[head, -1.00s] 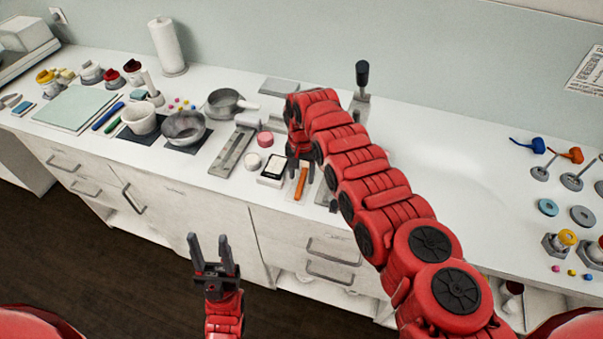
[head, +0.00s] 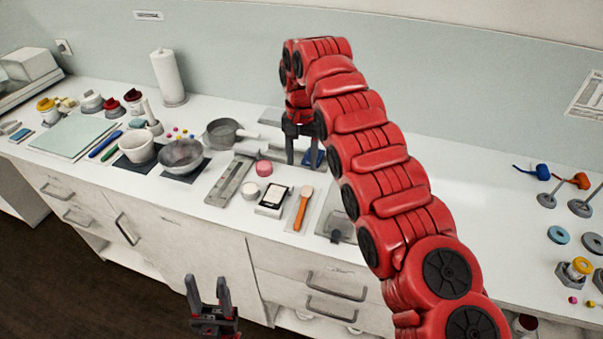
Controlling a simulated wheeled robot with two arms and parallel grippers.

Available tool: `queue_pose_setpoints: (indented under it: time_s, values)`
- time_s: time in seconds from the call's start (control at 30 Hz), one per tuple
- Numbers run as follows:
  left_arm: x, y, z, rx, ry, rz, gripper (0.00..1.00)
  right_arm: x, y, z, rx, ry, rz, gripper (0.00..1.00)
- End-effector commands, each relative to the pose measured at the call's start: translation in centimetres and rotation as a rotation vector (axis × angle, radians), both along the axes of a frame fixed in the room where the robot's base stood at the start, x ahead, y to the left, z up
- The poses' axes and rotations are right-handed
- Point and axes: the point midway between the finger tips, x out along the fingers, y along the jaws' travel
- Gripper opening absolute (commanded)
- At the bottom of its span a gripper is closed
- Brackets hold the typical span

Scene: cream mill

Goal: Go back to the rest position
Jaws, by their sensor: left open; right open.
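My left gripper (head: 209,293) is open and empty, low in front of the cabinet fronts at the bottom of the head view. My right gripper (head: 299,158) is at the end of the raised red arm, pointing down over the middle of the counter. Its fingers are parted, and nothing shows held between them.
Below the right gripper on the counter (head: 480,230) lie a scale (head: 273,200), an orange-handled spatula (head: 302,208) and a pink round container (head: 264,168). Several small tools stand at the far right.

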Motion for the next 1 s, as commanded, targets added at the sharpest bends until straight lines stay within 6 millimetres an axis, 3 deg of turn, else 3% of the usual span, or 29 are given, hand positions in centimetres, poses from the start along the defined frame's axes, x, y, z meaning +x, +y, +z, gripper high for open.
queue_pose_setpoints:
  time_s: [0.33,0.6,1.0]
  values:
    - [0.0,0.0,0.6,0.0,0.0,0.0,0.5,-0.1,0.1,1.6,0.004,0.002,0.002,0.57]
    - [0.0,0.0,5.8,0.0,0.0,0.0,0.5,-0.1,0.1,6.8,0.003,0.001,0.002,0.57]
    - [0.0,0.0,9.6,0.0,0.0,0.0,0.5,-0.1,0.1,10.6,0.004,0.002,0.002,0.57]
